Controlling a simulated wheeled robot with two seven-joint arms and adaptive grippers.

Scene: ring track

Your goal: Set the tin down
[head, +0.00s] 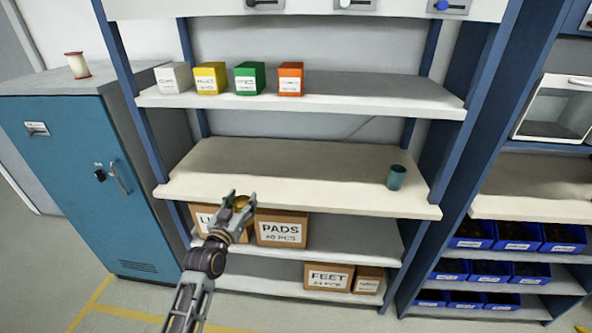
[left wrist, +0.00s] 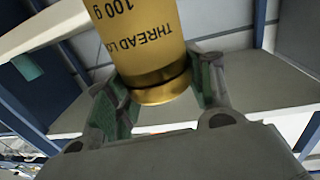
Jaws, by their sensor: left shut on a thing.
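The tin (left wrist: 148,40) is gold-yellow with black lettering reading "THREAD LO" and "100 g". My left gripper (left wrist: 155,88) is shut on it, with a finger on each side near its end. In the head view the tin (head: 241,202) is small and partly hidden by my left gripper (head: 236,210). It appears in front of the middle shelf's front edge; I cannot tell the exact gap. The middle shelf (head: 290,165) is beige and mostly bare. My right gripper is not in view.
A teal cup (head: 396,177) stands at the right of the middle shelf. Coloured boxes (head: 248,78) line the upper shelf's left. Cartons, one marked PADS (head: 281,229), stand below. A blue cabinet (head: 80,170) is at left. The middle shelf's left and centre are clear.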

